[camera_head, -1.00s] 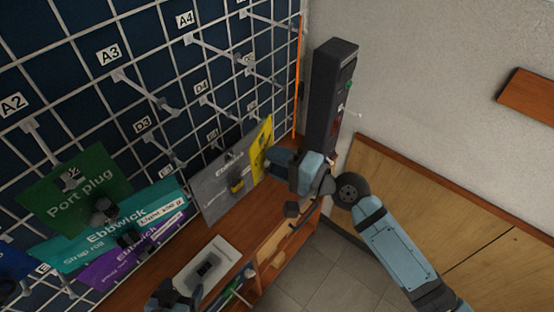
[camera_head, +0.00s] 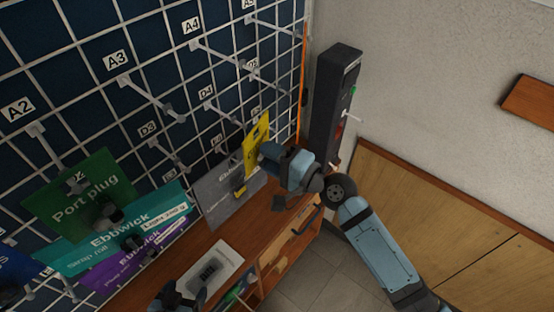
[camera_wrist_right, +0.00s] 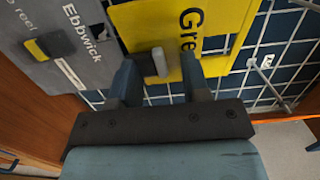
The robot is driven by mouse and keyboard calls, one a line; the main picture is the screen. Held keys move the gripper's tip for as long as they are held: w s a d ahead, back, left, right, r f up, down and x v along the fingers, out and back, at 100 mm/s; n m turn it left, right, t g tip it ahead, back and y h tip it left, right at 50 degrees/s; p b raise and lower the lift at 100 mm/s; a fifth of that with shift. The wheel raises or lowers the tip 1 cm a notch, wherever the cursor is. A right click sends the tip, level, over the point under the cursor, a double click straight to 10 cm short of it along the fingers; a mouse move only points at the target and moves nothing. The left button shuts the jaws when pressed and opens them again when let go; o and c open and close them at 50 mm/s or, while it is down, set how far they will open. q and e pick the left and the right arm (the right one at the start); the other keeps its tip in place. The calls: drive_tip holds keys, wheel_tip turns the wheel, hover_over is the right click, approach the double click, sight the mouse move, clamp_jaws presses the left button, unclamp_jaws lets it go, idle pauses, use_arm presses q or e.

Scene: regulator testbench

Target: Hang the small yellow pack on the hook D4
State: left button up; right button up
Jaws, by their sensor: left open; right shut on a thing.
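The small yellow pack (camera_head: 257,143) is held upright by my right gripper (camera_head: 262,158) in front of the grid wall. In the right wrist view the yellow pack (camera_wrist_right: 180,30) lies between the fingers of my right gripper (camera_wrist_right: 160,75), which are shut on it. Hook D4 (camera_head: 222,110) sticks out from the grid, up and left of the pack; the label D4 (camera_head: 207,91) is by its base. The pack is apart from this hook in the head view. My left gripper (camera_head: 178,295) is open at the bottom edge, partly cut off.
A grey Ebbwick pack (camera_head: 228,195) hangs just left of the yellow pack, very close to it. Green (camera_head: 80,195), teal (camera_head: 120,228) and purple (camera_head: 135,255) packs hang further left. A dark upright box (camera_head: 335,100) stands at the right. A white tray (camera_head: 228,258) lies on the wooden shelf.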

drive_tip(key=shift+w+d+f+b+x, duration=0.1)
drive_tip(key=shift+f+b+x, duration=0.1)
drive_tip(key=shift+x, duration=0.75)
drive_tip(key=shift+w+d+f+b+x, duration=0.1)
drive_tip(key=shift+b+x, duration=0.05)
drive_tip(key=shift+x, duration=0.8)
drive_tip(key=shift+w+f+b+x, duration=0.1)
drive_tip(key=shift+f+b+x, duration=0.1)
drive_tip(key=shift+x, duration=0.75)
drive_tip(key=o, duration=1)
drive_tip(key=shift+s, duration=0.1)
drive_tip(key=shift+o, duration=0.2)
drive_tip(key=b+v, duration=0.2)
drive_tip(key=v, duration=1.1)
drive_tip(key=shift+s+d+b, duration=0.2)
drive_tip(key=shift+d+b, duration=0.15)
drive_tip(key=shift+b, duration=0.05)
